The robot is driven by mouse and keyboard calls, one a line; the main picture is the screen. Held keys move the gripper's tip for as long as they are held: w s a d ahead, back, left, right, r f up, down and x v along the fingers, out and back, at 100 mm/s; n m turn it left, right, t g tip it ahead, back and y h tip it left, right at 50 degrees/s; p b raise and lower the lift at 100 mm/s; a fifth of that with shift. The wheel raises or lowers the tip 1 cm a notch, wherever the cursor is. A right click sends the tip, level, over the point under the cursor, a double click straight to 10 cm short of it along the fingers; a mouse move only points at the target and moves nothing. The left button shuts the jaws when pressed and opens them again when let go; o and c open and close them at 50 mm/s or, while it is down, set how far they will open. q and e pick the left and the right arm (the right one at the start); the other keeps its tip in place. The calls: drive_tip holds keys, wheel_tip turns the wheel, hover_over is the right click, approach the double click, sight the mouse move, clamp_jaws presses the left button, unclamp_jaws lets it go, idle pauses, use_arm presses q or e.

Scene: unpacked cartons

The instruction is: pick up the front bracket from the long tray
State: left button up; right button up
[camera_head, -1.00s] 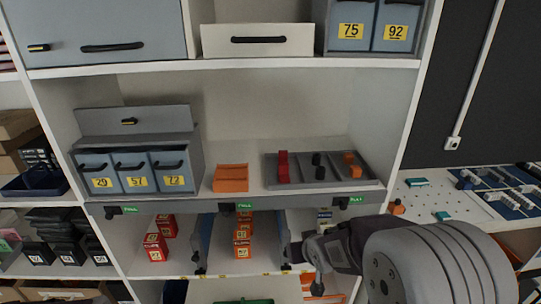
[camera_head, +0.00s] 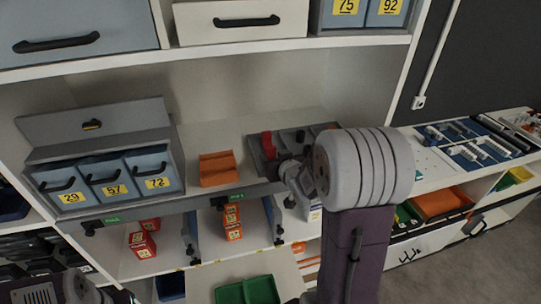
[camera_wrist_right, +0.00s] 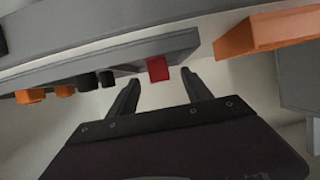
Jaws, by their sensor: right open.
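The long tray (camera_head: 257,163) is grey and shallow and stands on the middle shelf, its right part hidden behind my right arm. It also shows in the wrist view (camera_wrist_right: 95,62). A red part (camera_head: 267,143) stands at its left end; in the wrist view a red block (camera_wrist_right: 158,69) shows at the tray's edge. I cannot tell for sure which part is the front bracket. My right gripper (camera_wrist_right: 161,78) is open and empty, its fingertips on either side of the red block in that view, apart from it. My left gripper is not seen.
Black parts (camera_wrist_right: 98,80) and orange parts (camera_wrist_right: 30,96) are also in the tray. An orange bin (camera_head: 217,169) stands beside it. Numbered blue bins (camera_head: 110,181) are farther left. The upper shelf (camera_head: 200,53) overhangs; red and orange boxes sit below.

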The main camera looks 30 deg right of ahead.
sight(271, 152)
drive_tip(key=p+x, duration=0.1)
drive_tip(key=x, duration=0.3)
drive_tip(key=shift+w+d, duration=0.15)
drive_tip(key=shift+d, duration=0.05)
drive_tip(key=shift+w, duration=0.15)
drive_tip(key=shift+s+r, duration=0.1)
drive_tip(key=shift+s, duration=0.2)
drive_tip(key=c, duration=0.9)
clamp_jaws()
drive_tip(key=shift+w, duration=0.1)
wheel_tip(271, 152, up, 5)
drive_tip(key=shift+f, duration=0.25)
drive_tip(key=s+d+r+p, duration=0.3)
drive_tip(key=s+d+r, duration=0.3)
drive_tip(key=s+d, duration=0.2)
drive_tip(key=shift+s+r, duration=0.25)
